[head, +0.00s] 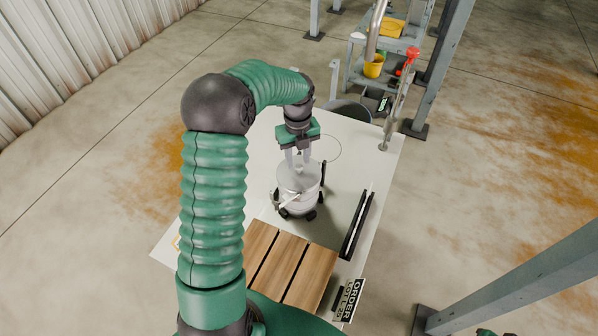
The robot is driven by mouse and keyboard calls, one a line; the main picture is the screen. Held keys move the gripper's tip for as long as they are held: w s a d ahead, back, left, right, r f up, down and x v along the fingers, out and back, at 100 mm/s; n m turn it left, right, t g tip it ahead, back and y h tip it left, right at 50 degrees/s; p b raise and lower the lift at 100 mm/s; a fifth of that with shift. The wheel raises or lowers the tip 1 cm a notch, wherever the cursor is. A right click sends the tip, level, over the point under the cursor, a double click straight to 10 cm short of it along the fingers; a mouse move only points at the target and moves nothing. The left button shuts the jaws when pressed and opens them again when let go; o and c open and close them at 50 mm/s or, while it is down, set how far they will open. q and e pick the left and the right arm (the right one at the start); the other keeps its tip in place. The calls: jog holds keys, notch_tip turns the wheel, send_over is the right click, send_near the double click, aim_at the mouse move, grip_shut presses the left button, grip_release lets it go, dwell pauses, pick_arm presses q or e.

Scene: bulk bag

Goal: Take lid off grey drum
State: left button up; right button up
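The grey drum (299,200) stands upright on the white table, on a base with black wheels or feet. Its pale lid (297,180) is on top. My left gripper (299,164) points straight down above the middle of the lid, with its fingertips at or just over the lid's top. The two fingers show a gap between them. Whether they close on a knob there is too small to tell. My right gripper is not seen; only a small green and black part shows at the bottom right edge.
A slatted wooden board (290,262) lies in front of the drum. A post with a red top (399,100) rises at the back right corner.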

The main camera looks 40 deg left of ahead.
aim_at(299, 166)
pick_arm(q)
jog(key=f, duration=0.3)
jog(key=shift+w+f, duration=0.2)
jog(key=shift+f, duration=0.1)
grip_shut()
jog(key=shift+r, duration=0.1)
